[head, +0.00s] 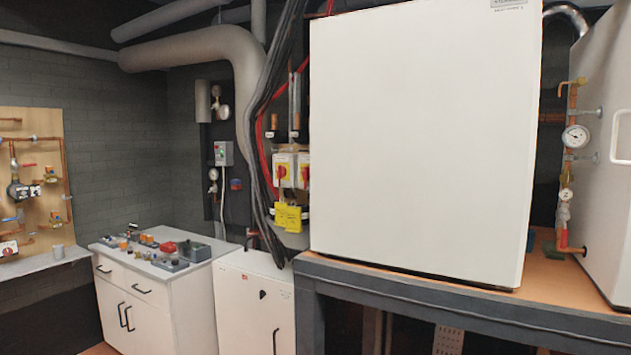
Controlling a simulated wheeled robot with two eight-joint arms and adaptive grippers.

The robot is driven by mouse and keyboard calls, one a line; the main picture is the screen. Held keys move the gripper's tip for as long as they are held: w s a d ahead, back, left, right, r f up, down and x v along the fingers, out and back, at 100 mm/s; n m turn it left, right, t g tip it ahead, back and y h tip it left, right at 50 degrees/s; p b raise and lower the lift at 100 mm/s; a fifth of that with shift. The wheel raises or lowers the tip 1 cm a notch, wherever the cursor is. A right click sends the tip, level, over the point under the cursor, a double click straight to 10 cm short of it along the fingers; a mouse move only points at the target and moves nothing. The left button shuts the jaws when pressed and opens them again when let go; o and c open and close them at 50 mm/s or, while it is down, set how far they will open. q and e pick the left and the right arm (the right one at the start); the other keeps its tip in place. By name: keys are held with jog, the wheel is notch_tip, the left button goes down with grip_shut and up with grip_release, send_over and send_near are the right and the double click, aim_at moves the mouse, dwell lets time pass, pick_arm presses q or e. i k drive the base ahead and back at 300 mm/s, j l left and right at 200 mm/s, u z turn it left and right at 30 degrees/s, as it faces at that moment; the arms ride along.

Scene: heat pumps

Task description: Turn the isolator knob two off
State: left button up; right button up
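The left isolator knob (281,172) shows fully. The right isolator knob (305,173) is partly hidden by the cabinet's edge. I cannot tell from any label which is number two, and the exact knob angles are too small to read. Yellow tags (288,217) hang below the switches. Neither of my grippers is in view.
The large white cabinet (420,140) stands on a grey-framed bench (400,290) and fills the centre. Black cables and a grey pipe (190,48) run left of the switches. A low white unit (255,300) and a white counter (150,260) with devices stand below and left.

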aim_at(306, 172)
jog(key=i+j+z, duration=0.4)
jog(key=z, duration=0.25)
jog(key=i+j+z, duration=0.2)
jog(key=j+z, duration=0.3)
